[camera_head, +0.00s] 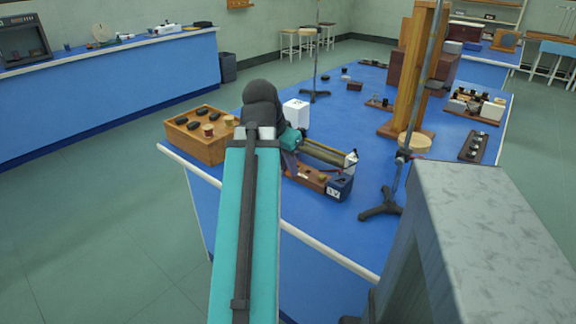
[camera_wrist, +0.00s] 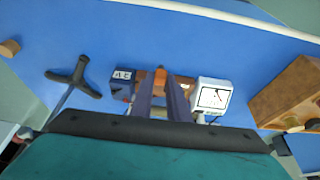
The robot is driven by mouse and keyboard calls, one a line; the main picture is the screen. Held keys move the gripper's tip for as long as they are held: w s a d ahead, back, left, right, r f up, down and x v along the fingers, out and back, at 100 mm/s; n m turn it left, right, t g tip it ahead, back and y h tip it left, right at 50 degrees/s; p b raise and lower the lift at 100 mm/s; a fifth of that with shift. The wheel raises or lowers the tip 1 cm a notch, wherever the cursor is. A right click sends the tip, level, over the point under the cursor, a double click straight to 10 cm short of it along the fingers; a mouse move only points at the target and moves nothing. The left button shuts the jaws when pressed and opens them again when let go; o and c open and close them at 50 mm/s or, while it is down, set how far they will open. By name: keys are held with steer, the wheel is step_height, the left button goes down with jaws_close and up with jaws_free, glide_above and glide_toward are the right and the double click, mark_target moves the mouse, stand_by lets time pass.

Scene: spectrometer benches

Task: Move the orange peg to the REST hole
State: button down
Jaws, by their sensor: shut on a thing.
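The orange peg (camera_wrist: 160,77) shows in the wrist view between the tips of my gripper (camera_wrist: 160,88). The two dark purple fingers are shut on it. A wooden base (camera_head: 306,176) with a dark blue block (camera_head: 341,186) at its right end lies under and beside my gripper. The block has a white label (camera_wrist: 122,75), which shows upside down in the wrist view. My arm hides much of the base in the head view, and the peg cannot be made out there. I cannot make out the REST hole in either view.
A white dial meter (camera_wrist: 212,97) stands beside the base. A wooden tray (camera_head: 182,145) with several dark pieces is at the bench's left edge. A stand with a dark foot (camera_head: 381,208) and a tall wooden post (camera_head: 420,75) are to the right. Blue bench top (camera_head: 335,225) in front is clear.

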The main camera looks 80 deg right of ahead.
steer(key=shift+w, duration=0.1)
steer(key=w+a+f+n+t, duration=0.1)
steer(key=w+a+n, duration=0.35)
steer(key=w, duration=0.95)
steer(key=w+a+f+n+t, duration=0.15)
steer(key=w+a+n, duration=0.3)
steer(key=w, duration=0.95)
steer(key=w+a+f+n+t, duration=0.1)
steer(key=w+a+n+t, duration=0.15)
steer(key=w+a, duration=0.75)
steer(key=w+a+f+n+t+y, duration=0.15)
steer(key=w+a+n, duration=0.55)
steer(key=w+a, duration=0.95)
steer(key=w+a+n+y, duration=0.1)
steer(key=w+a+n, duration=0.1)
steer(key=a, duration=0.7)
steer(key=w+a+f+n+y, duration=0.1)
steer(key=w+a+n, duration=0.2)
steer(key=a, duration=0.7)
steer(key=shift+w, duration=1.15)
